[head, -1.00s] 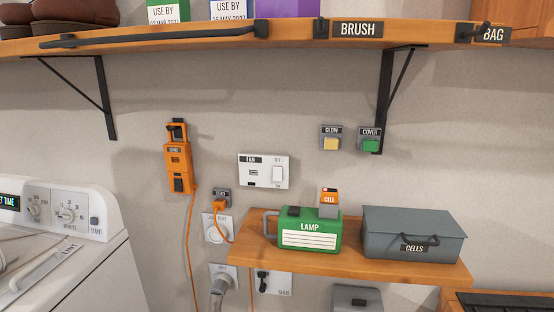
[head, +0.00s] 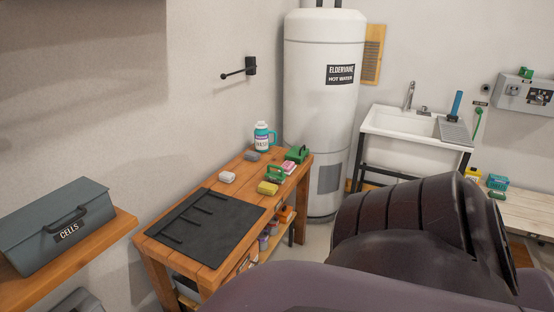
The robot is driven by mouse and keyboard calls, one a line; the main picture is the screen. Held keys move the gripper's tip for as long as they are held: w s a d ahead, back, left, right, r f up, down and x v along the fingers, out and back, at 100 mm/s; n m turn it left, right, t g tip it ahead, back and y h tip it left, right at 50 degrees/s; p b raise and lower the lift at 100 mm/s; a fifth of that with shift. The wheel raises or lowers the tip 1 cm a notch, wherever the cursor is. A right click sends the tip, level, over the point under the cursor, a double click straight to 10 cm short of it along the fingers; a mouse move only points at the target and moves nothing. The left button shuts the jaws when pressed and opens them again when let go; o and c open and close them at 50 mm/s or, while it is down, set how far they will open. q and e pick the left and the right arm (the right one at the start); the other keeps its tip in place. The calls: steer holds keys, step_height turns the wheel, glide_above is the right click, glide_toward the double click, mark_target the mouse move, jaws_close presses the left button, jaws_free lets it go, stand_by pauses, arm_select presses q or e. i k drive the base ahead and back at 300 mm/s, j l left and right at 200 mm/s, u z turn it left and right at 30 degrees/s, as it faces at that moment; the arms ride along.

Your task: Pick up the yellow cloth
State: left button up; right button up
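A small yellow item (head: 267,188) lies on the wooden workbench (head: 222,272), near its right edge and next to a green item (head: 275,174). It may be the yellow cloth, but it is too small to tell for sure. Neither of my grippers shows in the head view. A large dark arm part of mine fills the lower right and hides the floor there.
A black mat (head: 212,225) covers the bench's front part. A teal-and-white bottle (head: 263,138) stands at its back. A white water heater (head: 323,90) and a sink (head: 402,123) stand behind. The grey CELLS box (head: 52,225) sits on a shelf at left.

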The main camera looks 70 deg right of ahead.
mark_target(265, 188)
steer(key=z, duration=2.15)
steer(key=i+l+u, duration=0.2)
steer(key=u, duration=0.3)
steer(key=i+l+u, duration=0.2)
steer(key=u, duration=0.25)
steer(key=i+l+u, duration=0.1)
steer(key=l, duration=0.2)
steer(key=i+l+u, duration=0.1)
steer(key=l, duration=0.2)
steer(key=i+l+u, duration=0.1)
steer(key=l, duration=0.25)
steer(key=i+l, duration=0.15)
steer(key=l, duration=0.25)
steer(key=i+l, duration=0.1)
steer(key=l, duration=0.25)
steer(key=i+l, duration=0.15)
steer(key=l, duration=0.25)
steer(key=i+l+u, duration=0.1)
steer(key=l, duration=0.3)
steer(key=i+l, duration=0.15)
steer(key=l, duration=0.25)
